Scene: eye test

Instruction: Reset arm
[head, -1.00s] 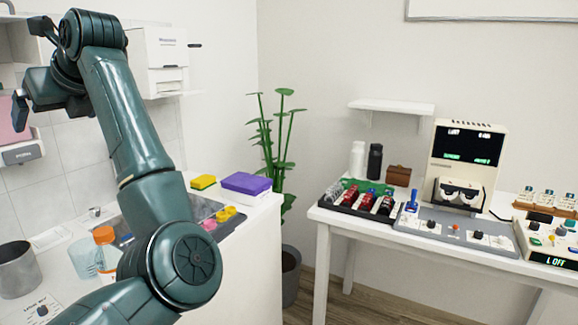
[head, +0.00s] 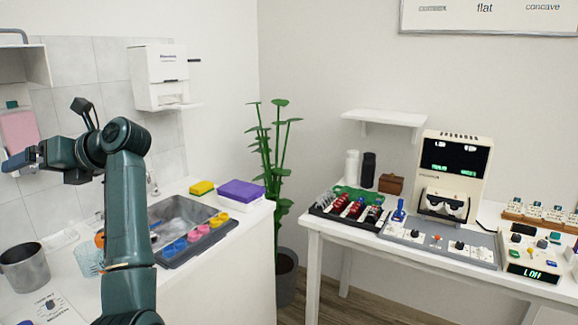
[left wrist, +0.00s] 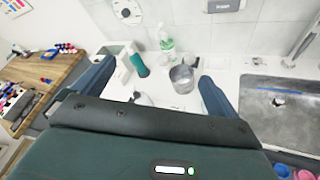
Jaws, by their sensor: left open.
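My left arm rises at the left of the head view, and its left gripper (head: 20,160) points left in front of the tiled wall. In the left wrist view the blue fingers of the left gripper (left wrist: 157,76) are wide apart with nothing held between them. My right gripper is in neither view.
The sink (head: 172,222) with colored cups (head: 193,236) along its front lies right of my arm. A purple-lidded box (head: 242,192) and yellow sponge (head: 201,187) sit behind it. A plant (head: 277,165) separates the counter from the instrument table (head: 338,233).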

